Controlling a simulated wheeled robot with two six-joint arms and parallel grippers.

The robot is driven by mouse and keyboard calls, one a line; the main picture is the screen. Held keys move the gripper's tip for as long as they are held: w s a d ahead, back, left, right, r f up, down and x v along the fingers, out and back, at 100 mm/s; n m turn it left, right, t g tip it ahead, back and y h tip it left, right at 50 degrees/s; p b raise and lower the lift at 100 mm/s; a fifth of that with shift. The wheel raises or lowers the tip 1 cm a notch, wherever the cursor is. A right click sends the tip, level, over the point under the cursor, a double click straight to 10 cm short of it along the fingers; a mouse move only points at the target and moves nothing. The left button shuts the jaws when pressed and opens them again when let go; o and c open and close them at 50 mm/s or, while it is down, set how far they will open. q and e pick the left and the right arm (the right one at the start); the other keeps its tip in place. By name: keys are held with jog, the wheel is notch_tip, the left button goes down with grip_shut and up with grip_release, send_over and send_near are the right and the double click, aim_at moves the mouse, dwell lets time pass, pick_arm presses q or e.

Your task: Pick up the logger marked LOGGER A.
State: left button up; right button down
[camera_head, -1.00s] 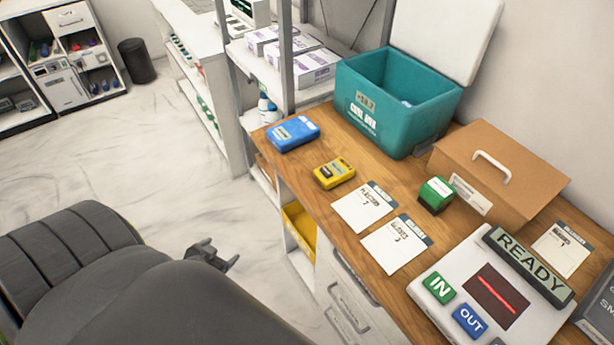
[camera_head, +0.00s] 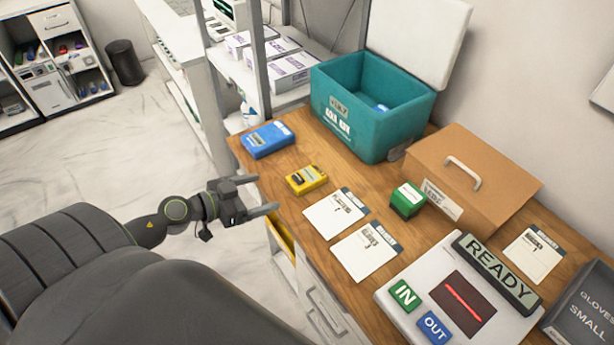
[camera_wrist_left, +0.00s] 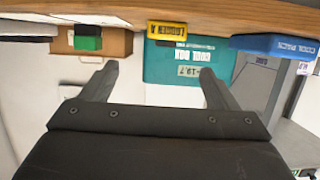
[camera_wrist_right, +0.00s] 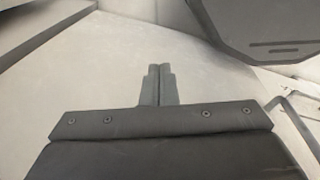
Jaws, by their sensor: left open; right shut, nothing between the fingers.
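The logger marked LOGGER A is a small yellow box (camera_head: 307,179) on the wooden desk, between the blue pack and the white cards. In the left wrist view the yellow logger (camera_wrist_left: 167,30) appears upside down at the desk edge, with its label readable. My left gripper (camera_head: 273,199) is open and empty, just off the desk's near edge, to the left of the logger and apart from it. It shows in the left wrist view (camera_wrist_left: 157,72) with fingers spread. My right gripper (camera_wrist_right: 158,70) is shut and empty, seen only in the right wrist view, over a pale surface.
A blue pack (camera_head: 268,140) lies left of the logger. Behind stands an open teal cold box (camera_head: 345,125). A green block (camera_head: 407,200), a brown box with handle (camera_head: 485,165) and a READY panel (camera_head: 400,330) are to the right. White cards (camera_head: 322,222) lie close to the logger.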

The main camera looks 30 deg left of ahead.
aim_at(301, 178)
pick_arm(q)
jog(key=x, duration=0.9)
jog(key=shift+w+f+p, duration=0.15)
jog(key=shift+w+p, duration=0.2)
jog(key=shift+p, duration=0.05)
jog(key=shift+a+b+x, duration=0.15)
jog(key=shift+a+x, duration=0.05)
jog(key=shift+x, duration=1.2)
jog(key=shift+a+b+x, duration=0.15)
jog(key=shift+a+x, duration=0.05)
jog(key=shift+x, duration=1.2)
jog(key=shift+w, duration=0.1)
jog(key=shift+c, duration=0.4)
jog(key=c, duration=1.1)
